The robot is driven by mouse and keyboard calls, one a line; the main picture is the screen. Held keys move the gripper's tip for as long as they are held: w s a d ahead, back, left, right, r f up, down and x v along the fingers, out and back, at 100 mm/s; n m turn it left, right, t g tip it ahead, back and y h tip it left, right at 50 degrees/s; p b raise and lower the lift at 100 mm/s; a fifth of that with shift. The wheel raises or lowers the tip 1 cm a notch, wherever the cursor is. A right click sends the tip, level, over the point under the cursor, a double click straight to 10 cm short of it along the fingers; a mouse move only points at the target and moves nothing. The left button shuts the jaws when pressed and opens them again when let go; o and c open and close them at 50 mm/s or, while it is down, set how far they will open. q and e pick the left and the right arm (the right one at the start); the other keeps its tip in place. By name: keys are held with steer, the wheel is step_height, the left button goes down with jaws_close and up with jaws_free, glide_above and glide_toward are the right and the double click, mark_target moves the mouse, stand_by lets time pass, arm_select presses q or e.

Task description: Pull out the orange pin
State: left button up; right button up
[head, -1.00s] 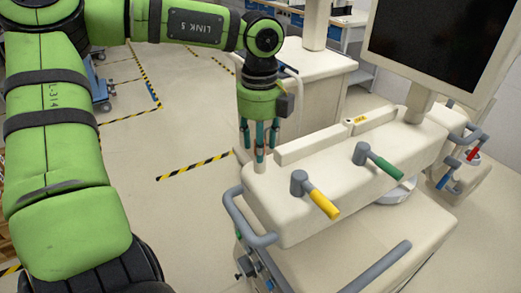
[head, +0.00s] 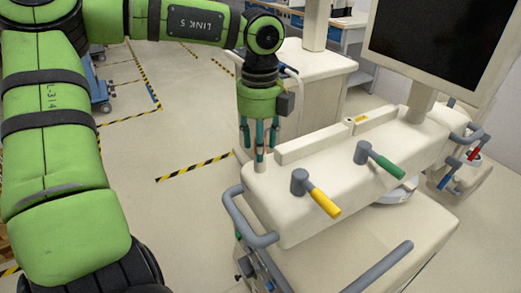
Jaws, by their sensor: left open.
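My left gripper (head: 259,146) points down at the left end of the cream cart top (head: 335,185). Its teal fingers are open and spread around a short pale post (head: 259,164) that stands up from the cart. I cannot tell whether a finger touches the post. No orange pin shows clearly; the fingers hide part of the post's upper end. My right gripper is not in view.
A yellow-gripped lever (head: 323,201) and a green-gripped lever (head: 386,166) stick out of the cart top, right of my gripper. A grey rail (head: 240,217) curves at its left end. A dark monitor (head: 440,40) stands behind.

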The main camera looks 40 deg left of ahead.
arm_select(q)
steer(key=shift+b, duration=0.35)
stand_by(0.5)
jaws_close()
steer(key=shift+r, duration=0.15)
steer(key=shift+r+p, duration=1.55)
steer(key=shift+r, duration=1.35)
